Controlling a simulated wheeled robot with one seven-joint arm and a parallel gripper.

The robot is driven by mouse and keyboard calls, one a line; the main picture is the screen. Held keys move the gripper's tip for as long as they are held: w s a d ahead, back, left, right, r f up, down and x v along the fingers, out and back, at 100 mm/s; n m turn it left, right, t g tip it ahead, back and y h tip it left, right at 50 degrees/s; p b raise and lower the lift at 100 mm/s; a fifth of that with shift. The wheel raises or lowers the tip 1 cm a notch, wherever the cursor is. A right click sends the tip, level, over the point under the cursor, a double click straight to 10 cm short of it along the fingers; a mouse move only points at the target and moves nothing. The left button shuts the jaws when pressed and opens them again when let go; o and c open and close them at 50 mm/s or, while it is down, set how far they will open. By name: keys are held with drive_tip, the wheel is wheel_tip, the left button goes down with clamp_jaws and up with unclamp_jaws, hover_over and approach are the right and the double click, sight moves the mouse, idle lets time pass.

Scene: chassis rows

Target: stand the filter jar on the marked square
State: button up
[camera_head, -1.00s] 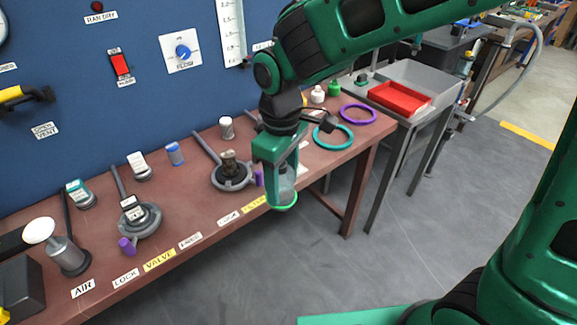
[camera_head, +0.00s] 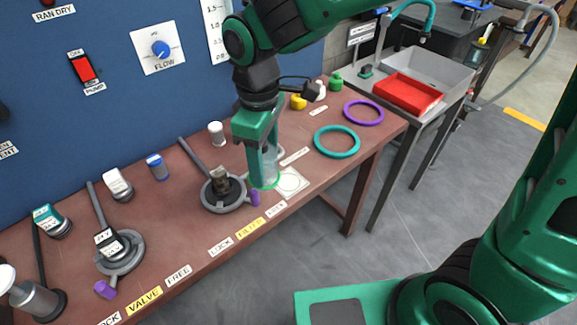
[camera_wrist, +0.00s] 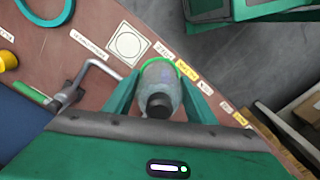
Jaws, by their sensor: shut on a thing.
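The filter jar (camera_head: 270,171) is a clear jar with a green rim at its lower end. In the wrist view the jar (camera_wrist: 161,82) shows a dark cap and sits between my two green fingers. My gripper (camera_head: 262,172) is shut on it and points down over the bench. The marked square (camera_head: 292,183) is a pale square with a circle, just right of the jar in the head view. In the wrist view the square (camera_wrist: 128,44) lies clear, up and left of the jar. I cannot tell the jar's height above the bench.
A grey ring fitting with a lever (camera_head: 222,192) and purple tip (camera_head: 254,198) stands close left of the jar. A grey bent rod (camera_wrist: 88,72) shows beside my gripper. A teal ring (camera_head: 337,141) and purple ring (camera_head: 363,112) lie to the right. The bench front edge is near.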

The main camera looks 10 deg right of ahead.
drive_tip(key=shift+w+d+f, duration=1)
drive_tip(key=shift+w+f, duration=0.05)
drive_tip(key=shift+f, duration=0.5)
drive_tip(key=shift+w+d+f, duration=0.95)
drive_tip(key=shift+w+f, duration=0.15)
drive_tip(key=shift+f, duration=0.4)
drive_tip(key=shift+w+d+f, duration=1)
drive_tip(key=shift+w+f, duration=0.05)
drive_tip(key=shift+f, duration=0.5)
drive_tip(key=o, duration=1.1)
drive_tip(key=shift+f, duration=0.1)
wheel_tip(320, 180, up, 12)
